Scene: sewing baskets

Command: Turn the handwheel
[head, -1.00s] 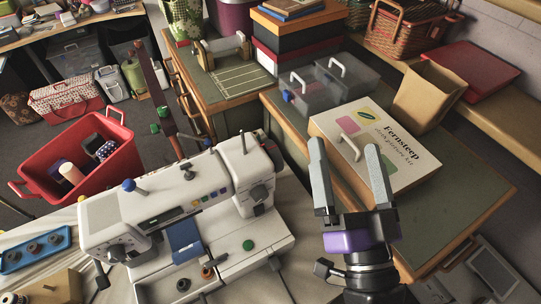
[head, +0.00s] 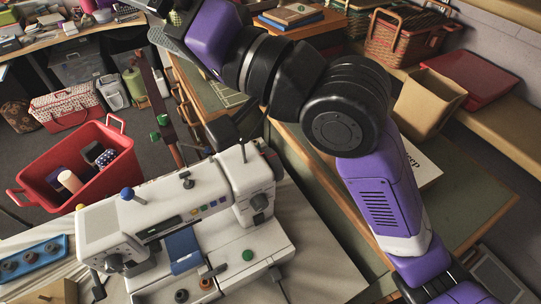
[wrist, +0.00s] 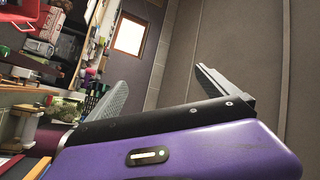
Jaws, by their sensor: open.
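The white sewing machine (head: 185,215) stands on the pale table in the lower left of the head view. I cannot tell for sure which is the handwheel. My gripper (head: 142,18) is at the top of the head view, partly cut off by the edge, well above and behind the machine and away from both knobs. In the wrist view, my gripper (wrist: 160,80) has its fingers wide apart with nothing between them.
A red tub (head: 85,170) with spools stands left of the machine, and a blue tray (head: 32,260) lies at the far left. My arm crosses over the green-topped desk (head: 460,212) on the right.

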